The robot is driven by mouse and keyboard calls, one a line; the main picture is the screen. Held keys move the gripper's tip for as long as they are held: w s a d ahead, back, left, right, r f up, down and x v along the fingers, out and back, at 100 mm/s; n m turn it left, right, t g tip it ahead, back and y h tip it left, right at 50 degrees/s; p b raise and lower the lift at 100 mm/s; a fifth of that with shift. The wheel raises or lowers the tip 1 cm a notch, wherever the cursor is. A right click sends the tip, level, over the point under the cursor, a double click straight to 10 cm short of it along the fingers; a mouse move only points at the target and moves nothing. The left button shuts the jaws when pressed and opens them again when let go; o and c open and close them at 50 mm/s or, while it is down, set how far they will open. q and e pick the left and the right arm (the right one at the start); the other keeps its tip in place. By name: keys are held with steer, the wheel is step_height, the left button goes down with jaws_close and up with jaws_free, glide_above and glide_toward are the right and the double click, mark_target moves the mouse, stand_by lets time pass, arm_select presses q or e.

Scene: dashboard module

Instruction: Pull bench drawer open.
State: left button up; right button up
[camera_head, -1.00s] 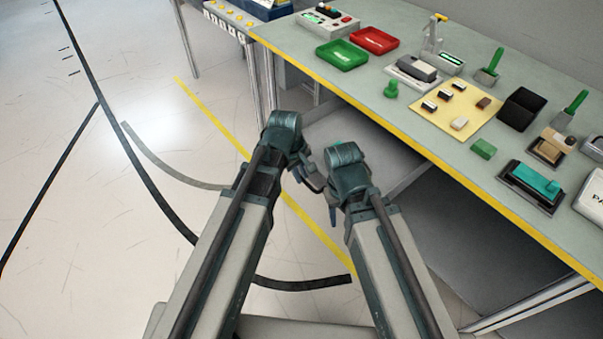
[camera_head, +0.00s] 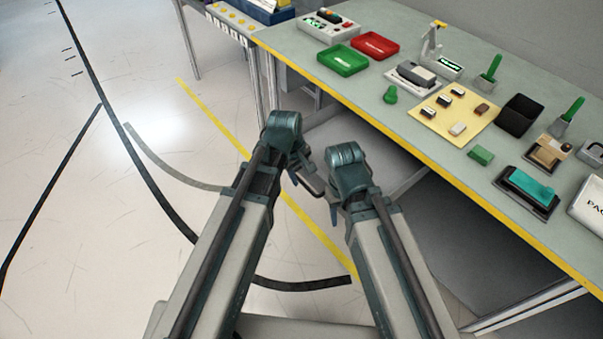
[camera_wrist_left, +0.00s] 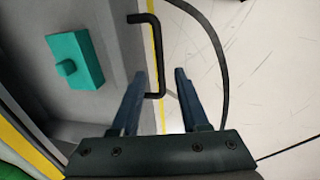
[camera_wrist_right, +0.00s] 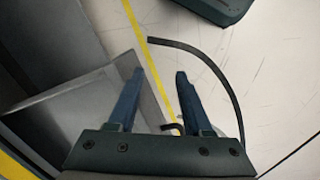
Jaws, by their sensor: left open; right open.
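The bench drawer (camera_wrist_left: 112,22) stands out from under the bench, with its grey interior showing in the left wrist view. A teal block (camera_wrist_left: 76,58) lies inside it. The black bar handle (camera_wrist_left: 151,19) is on the drawer's front edge. My left gripper (camera_wrist_left: 160,74) is open, with the handle's near end showing between its fingers; I cannot tell if they touch it. My right gripper (camera_wrist_right: 160,74) is open and empty beside the drawer's grey side (camera_wrist_right: 70,108). A piece of the handle (camera_wrist_right: 172,128) shows low between its fingers. In the head view my arms hide much of the drawer front.
The bench top (camera_head: 420,160) with a yellow front edge holds a green tray (camera_head: 343,60), a red tray (camera_head: 374,45), a beige board (camera_head: 437,118) and other items. Bench legs (camera_head: 262,85) stand at left. Open floor (camera_head: 90,200) with painted lines lies left.

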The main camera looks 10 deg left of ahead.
arm_select(q)
step_height(320, 180, up, 11)
steer(key=s+a+p, duration=0.1)
steer(key=p, duration=0.9)
steer(key=shift+s+a, duration=0.3)
steer(key=s+d+m+g+y, duration=0.1)
steer(key=s+d+m+y, duration=0.1)
steer(key=s+m, duration=0.8)
steer(key=m, duration=0.2)
steer(key=shift+s+f+m+g+y, duration=0.15)
steer(key=shift+s+m+g+y, duration=0.2)
steer(key=shift+m+g+y, duration=0.05)
steer(key=shift+w+d, duration=0.1)
steer(key=shift+d, duration=0.05)
